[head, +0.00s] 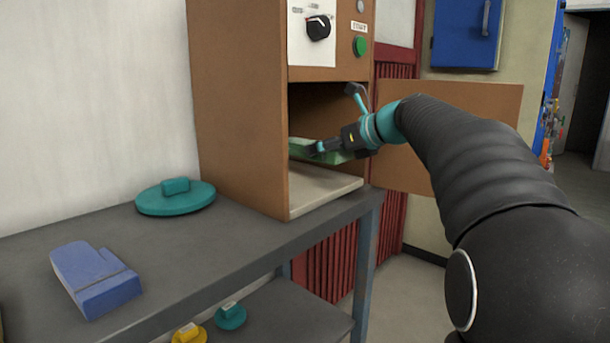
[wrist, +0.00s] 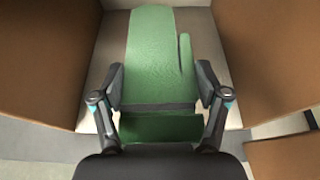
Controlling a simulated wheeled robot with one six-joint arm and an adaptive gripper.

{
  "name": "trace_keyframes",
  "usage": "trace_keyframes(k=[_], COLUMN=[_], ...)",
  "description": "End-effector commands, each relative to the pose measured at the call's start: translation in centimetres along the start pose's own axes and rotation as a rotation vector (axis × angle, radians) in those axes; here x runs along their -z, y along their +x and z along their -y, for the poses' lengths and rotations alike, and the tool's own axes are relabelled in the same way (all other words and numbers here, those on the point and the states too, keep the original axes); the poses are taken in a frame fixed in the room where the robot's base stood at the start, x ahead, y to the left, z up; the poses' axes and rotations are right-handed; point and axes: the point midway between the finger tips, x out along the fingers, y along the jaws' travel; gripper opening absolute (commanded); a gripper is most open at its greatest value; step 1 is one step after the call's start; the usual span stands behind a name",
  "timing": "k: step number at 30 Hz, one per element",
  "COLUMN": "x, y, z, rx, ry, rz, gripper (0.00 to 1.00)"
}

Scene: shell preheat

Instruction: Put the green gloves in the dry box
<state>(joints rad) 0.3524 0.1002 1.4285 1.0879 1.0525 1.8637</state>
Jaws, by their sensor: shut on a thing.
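The green gloves (wrist: 158,62) are held in my gripper (wrist: 160,88), with a finger closed on each side near the cuff. In the head view the green gloves (head: 318,153) are inside the opening of the brown dry box (head: 238,110), above its pale floor (head: 318,190). My gripper (head: 318,150) reaches in from the right through the open front. In the wrist view the gloves point inward, between the brown side walls. From the head view they look raised off the floor. Part of the gloves is hidden by the box wall and my gripper.
The box door (head: 460,130) stands open to the right, behind my arm. A knob (head: 318,27) and a green button (head: 360,46) are above the opening. A teal lidded disc (head: 175,197) and a blue glove (head: 95,279) lie on the grey table (head: 200,265).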

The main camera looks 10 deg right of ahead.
Motion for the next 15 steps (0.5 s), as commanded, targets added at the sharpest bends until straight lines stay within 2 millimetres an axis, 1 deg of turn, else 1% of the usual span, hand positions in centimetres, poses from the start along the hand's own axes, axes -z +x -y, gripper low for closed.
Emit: trace_keyframes(k=[1,3,6,9,11,15], x=[0.3,0.5,0.7,0.8,0.9,1.7], y=[1.3,2.7,4.2,5.1,5.3,5.8], z=[-0.3,-0.5,-0.6,-0.7,-0.7,-0.6], rx=[-0.004,-0.003,0.0,0.001,0.003,0.005], ry=[0.0,0.0,0.001,0.0,0.0,0.0], rz=[-0.001,-0.001,0.0,0.0,0.0,0.0], gripper=[0.33,0.33,0.33,0.33,0.33,0.33])
